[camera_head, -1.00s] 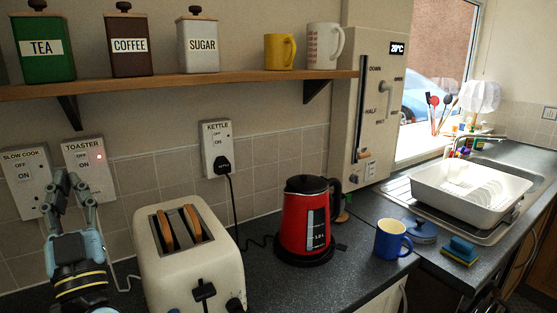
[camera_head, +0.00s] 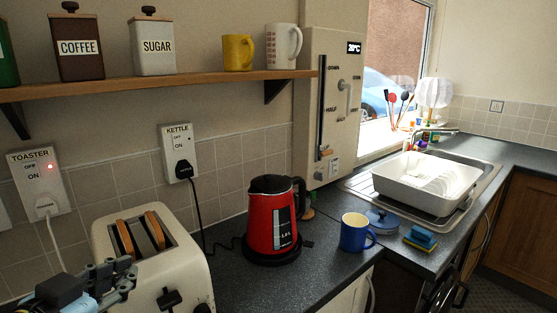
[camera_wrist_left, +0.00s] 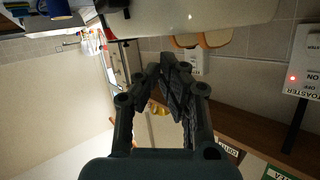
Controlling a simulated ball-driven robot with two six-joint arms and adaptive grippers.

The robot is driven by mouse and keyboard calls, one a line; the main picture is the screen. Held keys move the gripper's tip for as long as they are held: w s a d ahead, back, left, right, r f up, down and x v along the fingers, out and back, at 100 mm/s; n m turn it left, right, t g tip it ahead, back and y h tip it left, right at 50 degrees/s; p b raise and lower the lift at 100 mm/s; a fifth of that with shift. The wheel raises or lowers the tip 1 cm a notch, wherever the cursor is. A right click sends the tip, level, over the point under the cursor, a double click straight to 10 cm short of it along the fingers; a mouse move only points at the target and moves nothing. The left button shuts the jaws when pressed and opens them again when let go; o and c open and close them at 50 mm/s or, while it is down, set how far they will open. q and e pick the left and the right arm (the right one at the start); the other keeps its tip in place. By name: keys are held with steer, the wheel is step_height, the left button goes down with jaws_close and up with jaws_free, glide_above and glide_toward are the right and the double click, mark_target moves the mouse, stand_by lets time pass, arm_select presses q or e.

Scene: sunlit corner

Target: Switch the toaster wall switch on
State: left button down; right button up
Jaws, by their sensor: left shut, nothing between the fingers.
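The toaster wall switch (camera_head: 38,181) is a white plate labelled TOASTER, with OFF and ON marks, at the left of the head view. Its small red light is lit, and a white plug sits in its lower part. The plate also shows at the right edge of the left wrist view (camera_wrist_left: 304,62), upside down, with the red light lit. My left gripper (camera_head: 130,271) is shut and empty, in front of the cream toaster (camera_head: 189,269), below and right of the switch and apart from it. Its closed fingers show in the left wrist view (camera_wrist_left: 165,66). My right gripper is out of view.
The kettle switch (camera_head: 180,147) with a black plug is on the wall further right. A red kettle (camera_head: 271,226) and a blue mug (camera_head: 354,236) stand on the counter. A wooden shelf (camera_head: 200,82) with canisters and mugs runs above. The sink area is at the right.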

arm_select(q)
steer(key=s+a+f+n+g+y, duration=0.15)
steer(key=s+f+g, duration=0.35)
steer(key=s, duration=0.5)
steer(key=s+a+f+n+g+y, duration=0.1)
steer(key=s+a+f+g, duration=0.1)
steer(key=s+g, duration=0.65)
steer(key=s+a+f+t+b, duration=0.15)
steer(key=f+b, duration=0.45)
steer(key=f, duration=1.3)
steer(key=s+a+f+b, duration=0.1)
steer(key=s+f+b, duration=0.35)
steer(key=f, duration=1.45)
steer(key=s+f+b, duration=0.6)
steer(key=s+f, duration=0.2)
steer(key=f, duration=0.5)
steer(key=s+a+f+g+b, duration=0.1)
steer(key=s+f+b, duration=0.5)
steer(key=s+f, duration=0.3)
step_height(320, 180, down, 4)
steer(key=shift+r+n, duration=0.15)
steer(key=shift+n, duration=0.2)
